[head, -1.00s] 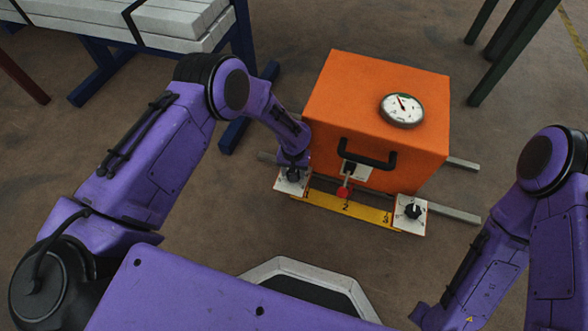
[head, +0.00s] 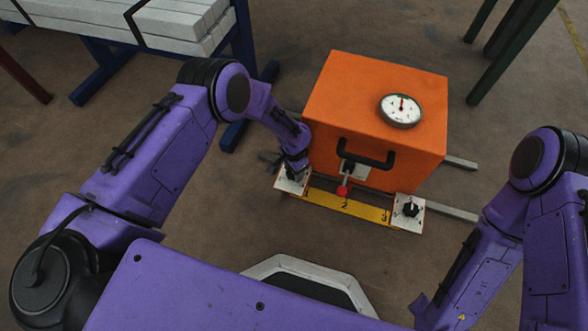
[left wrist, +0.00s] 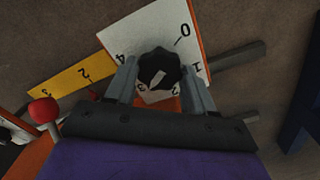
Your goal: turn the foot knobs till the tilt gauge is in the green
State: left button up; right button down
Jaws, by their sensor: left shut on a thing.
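The orange box (head: 350,120) stands on rails and carries a round white tilt gauge (head: 401,110) on top. The gauge needle points nearly straight up in the picture; the green band is too small to place exactly. My left gripper (head: 291,174) is shut on the left foot knob, black with a pale pointer mark (left wrist: 160,75), above a white numbered plate (left wrist: 150,30). The fingers lie on both sides of the knob. The right foot knob (head: 411,210) sits free on its own white plate.
A yellow strip (head: 358,209) marked with numbers runs between the plates. A red-tipped lever (head: 342,190) stands at its middle, below the black handle (head: 366,155). A blue-legged bench (head: 190,22) stands at the upper left.

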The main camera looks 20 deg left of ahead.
pick_arm(q)
jog(key=shift+m, duration=0.3)
jog(key=o, duration=1)
jog(key=shift+o, duration=0.2)
notch_tip(320, 180, up, 10)
jog(key=p, duration=0.4)
jog(key=shift+r+p, duration=0.25)
jog(key=shift+p, duration=0.15)
jog(key=shift+s, duration=0.1)
